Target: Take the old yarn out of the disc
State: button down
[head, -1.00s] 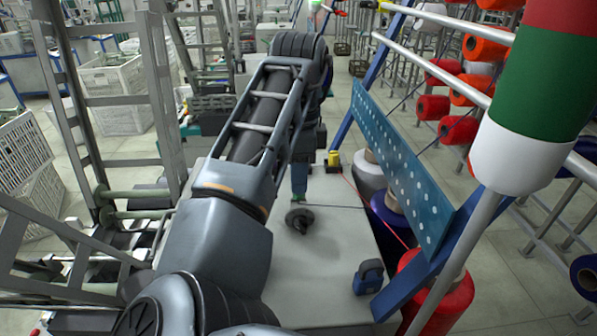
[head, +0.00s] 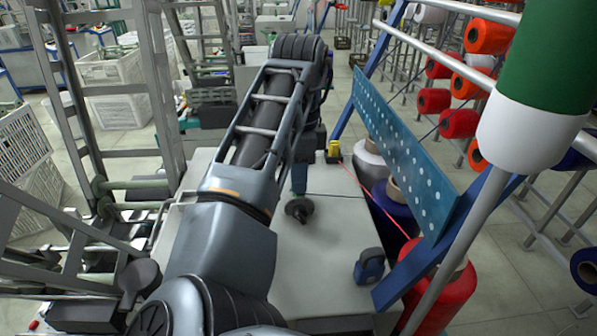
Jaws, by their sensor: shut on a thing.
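The dark round disc (head: 299,209) sits on the pale machine top, right of my forearm. A thin dark yarn (head: 340,196) runs almost level from just above the disc toward the cones at the right. My gripper (head: 299,188) points down over the disc, shut on the old yarn. It is small and dark here, and my forearm partly hides my wrist. The pinch itself is too small to see, and I cannot tell whether the gripper touches the disc.
A yellow part (head: 333,153) has a red thread running to the red cone (head: 446,295). A blue device (head: 370,267) sits at the top's right edge. A perforated blue panel (head: 405,155) slants beside the cones. A metal frame (head: 90,100) stands at left. The machine top's middle (head: 325,265) is clear.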

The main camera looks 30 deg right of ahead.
jog(key=shift+r, duration=0.1)
jog(key=shift+r+p, duration=1.4)
jog(key=shift+r, duration=0.2)
jog(key=shift+r+p, duration=0.35)
jog(key=shift+r, duration=0.95)
jog(key=shift+s, duration=0.1)
